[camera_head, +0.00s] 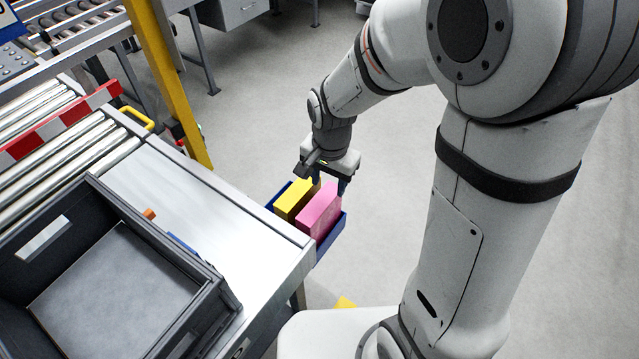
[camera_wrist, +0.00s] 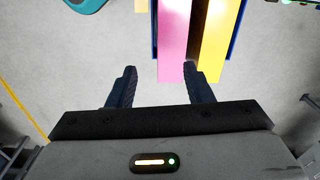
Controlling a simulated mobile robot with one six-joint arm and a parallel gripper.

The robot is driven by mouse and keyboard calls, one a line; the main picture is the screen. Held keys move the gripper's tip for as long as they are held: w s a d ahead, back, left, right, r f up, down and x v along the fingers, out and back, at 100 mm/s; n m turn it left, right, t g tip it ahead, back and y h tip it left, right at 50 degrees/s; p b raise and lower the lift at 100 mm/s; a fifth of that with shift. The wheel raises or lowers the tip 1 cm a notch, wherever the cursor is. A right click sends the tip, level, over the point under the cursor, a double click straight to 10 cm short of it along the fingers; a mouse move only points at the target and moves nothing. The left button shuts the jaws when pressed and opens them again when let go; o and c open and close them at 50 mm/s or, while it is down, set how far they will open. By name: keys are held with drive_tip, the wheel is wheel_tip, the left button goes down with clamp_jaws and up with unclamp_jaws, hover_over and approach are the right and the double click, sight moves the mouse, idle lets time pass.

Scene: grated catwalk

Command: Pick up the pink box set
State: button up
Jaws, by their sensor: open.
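The pink box set (camera_head: 320,211) stands in a blue tray (camera_head: 334,236) beside a yellow box (camera_head: 292,201), just past the metal table's right edge. My gripper (camera_head: 329,182) is open and empty at the boxes in the head view; its exact height over them is hard to tell. In the wrist view the pink box (camera_wrist: 173,45) reaches down toward the space between my open fingers (camera_wrist: 161,85), closer to the right finger. The yellow box (camera_wrist: 212,45) is right of it, in line with the right finger. The tray's blue sides (camera_wrist: 238,30) show beside the boxes.
A metal table (camera_head: 190,200) holds a dark grey crate (camera_head: 205,285) at left. A roller conveyor (camera_head: 60,165) and a yellow post (camera_head: 168,80) stand behind. A teal object (camera_wrist: 87,4) shows at the top of the wrist view. Open floor (camera_head: 250,120) lies beyond the tray.

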drive_tip(key=m, duration=0.1)
hover_over(320, 203)
drive_tip(key=f, duration=0.4)
drive_tip(key=shift+s+a+f+b, duration=0.15)
drive_tip(key=shift+a+f+b, duration=0.1)
drive_tip(key=shift+f+b, duration=0.15)
drive_tip(key=f, duration=0.7)
drive_tip(key=shift+w+d+f+b, duration=0.2)
drive_tip(key=shift+d+b, duration=0.05)
drive_tip(key=shift+b, duration=0.1)
drive_tip(key=shift+c, duration=0.3)
clamp_jaws()
